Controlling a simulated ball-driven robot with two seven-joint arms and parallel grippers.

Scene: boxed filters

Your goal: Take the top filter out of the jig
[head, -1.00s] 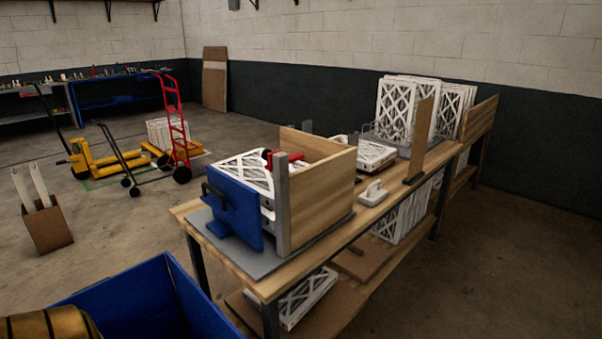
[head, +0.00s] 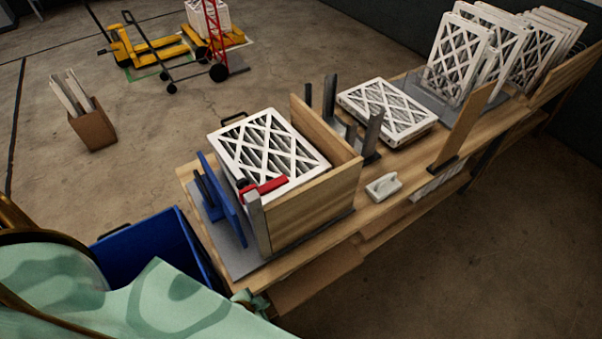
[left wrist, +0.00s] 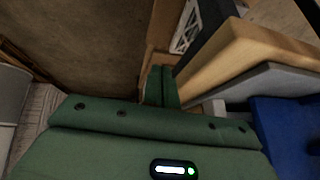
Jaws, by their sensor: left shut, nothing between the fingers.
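The jig (head: 312,210) is a box with wooden walls, a grey post and a blue plate (head: 222,200) at its left. The top filter (head: 265,150), white-framed with a diagonal lattice, lies flat in it. A red clamp (head: 262,187) on the post reaches over the filter's near edge. Filters beneath are mostly hidden. My left gripper (head: 252,303) is low at the table's near edge, below and apart from the jig, partly hidden by my arm. In the left wrist view its green fingers (left wrist: 161,86) are together and empty. My right gripper is out of view.
Another filter (head: 388,110) lies behind the jig, with a white handled tool (head: 383,187) nearby. Several filters (head: 490,50) stand at the table's far end. An upright wooden board (head: 465,125) rises mid-table. A blue bin (head: 155,250) stands left of the table.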

